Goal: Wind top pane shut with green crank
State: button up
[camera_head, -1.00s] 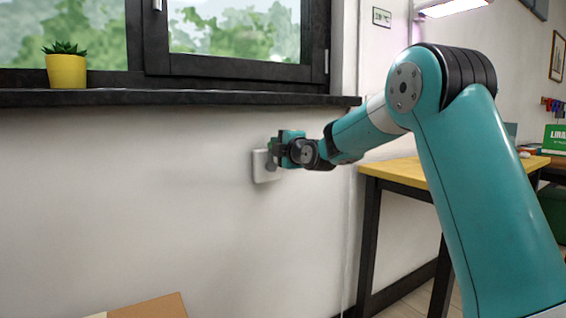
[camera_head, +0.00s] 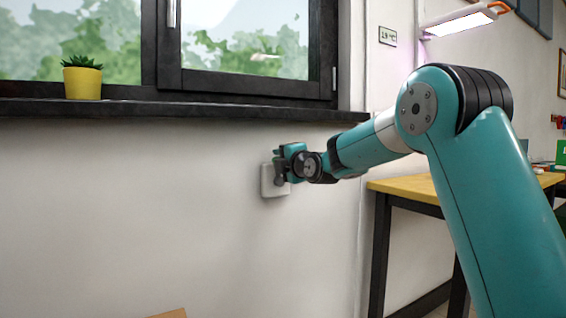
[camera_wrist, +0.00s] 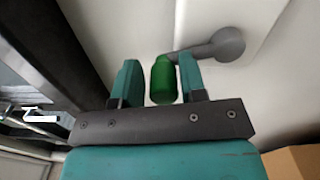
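The green crank knob (camera_wrist: 163,80) shows in the wrist view, on a grey crank arm with a round hub (camera_wrist: 228,45) on a white wall plate. In the head view the white plate (camera_head: 268,182) is on the wall below the sill. My gripper (camera_wrist: 158,84) is open, with its two teal fingers on either side of the knob. A small gap shows at the left finger; contact at the right finger is unclear. In the head view my gripper (camera_head: 283,166) covers most of the crank. The top pane cannot be made out; a lower dark-framed window (camera_head: 245,50) shows.
A dark sill (camera_head: 180,108) juts out above my gripper, with a yellow plant pot (camera_head: 83,83) on it. A yellow-topped table (camera_head: 412,187) stands to the right. A cardboard box (camera_wrist: 296,160) is low in the wrist view. The wall left of the plate is clear.

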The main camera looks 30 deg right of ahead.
jog(key=shift+o, duration=1)
jog(key=shift+d, duration=0.1)
jog(key=shift+s, duration=0.25)
jog(key=s, duration=1.7)
jog(key=shift+d, duration=0.25)
jog(key=shift+f, duration=0.1)
